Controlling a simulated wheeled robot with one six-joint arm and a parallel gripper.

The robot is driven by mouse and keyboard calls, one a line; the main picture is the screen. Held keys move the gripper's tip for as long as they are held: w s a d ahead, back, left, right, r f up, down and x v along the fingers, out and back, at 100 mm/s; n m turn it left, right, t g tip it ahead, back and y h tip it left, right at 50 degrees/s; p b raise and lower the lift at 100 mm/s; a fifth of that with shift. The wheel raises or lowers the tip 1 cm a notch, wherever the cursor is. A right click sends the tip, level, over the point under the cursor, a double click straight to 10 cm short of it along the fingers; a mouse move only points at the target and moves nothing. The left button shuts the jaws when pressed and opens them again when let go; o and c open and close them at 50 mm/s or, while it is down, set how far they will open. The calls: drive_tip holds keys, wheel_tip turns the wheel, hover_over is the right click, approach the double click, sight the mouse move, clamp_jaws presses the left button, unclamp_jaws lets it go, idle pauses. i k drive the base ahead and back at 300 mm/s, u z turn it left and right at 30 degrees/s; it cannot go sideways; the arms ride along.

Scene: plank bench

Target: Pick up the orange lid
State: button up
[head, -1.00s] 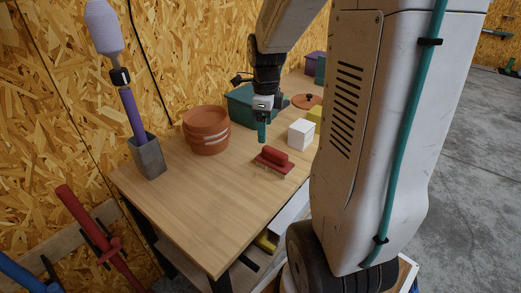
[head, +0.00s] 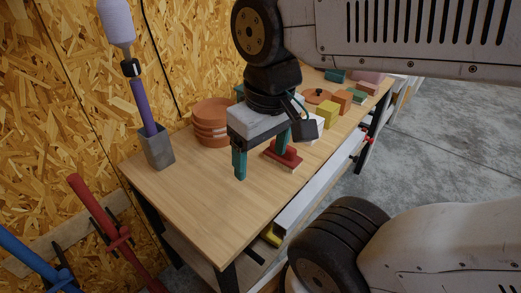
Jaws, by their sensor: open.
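The orange lid (head: 316,96) is a flat round disc with a small dark knob. It lies on the wooden bench, towards the back, behind the white block. My gripper (head: 261,161) has two teal fingers spread apart with nothing between them. It hangs over the nearer part of the bench, well in front of the lid and apart from it. The right finger is close to the red float-like tool (head: 283,155) in the picture; I cannot tell whether they touch.
Stacked terracotta pots (head: 211,122) stand left of my gripper. A grey pot (head: 158,147) holds a purple-handled tool. A white block (head: 314,124), yellow block (head: 326,113) and orange block (head: 342,99) stand near the lid. The bench's near end (head: 207,210) is bare.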

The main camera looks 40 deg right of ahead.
sight(314, 96)
drive_tip(key=u, duration=0.05)
drive_tip(key=k, duration=1)
drive_tip(key=u, duration=0.9)
drive_tip(key=i, duration=0.7)
drive_tip(key=z, duration=2.25)
drive_tip(key=i, duration=0.5)
drive_tip(key=z, duration=0.15)
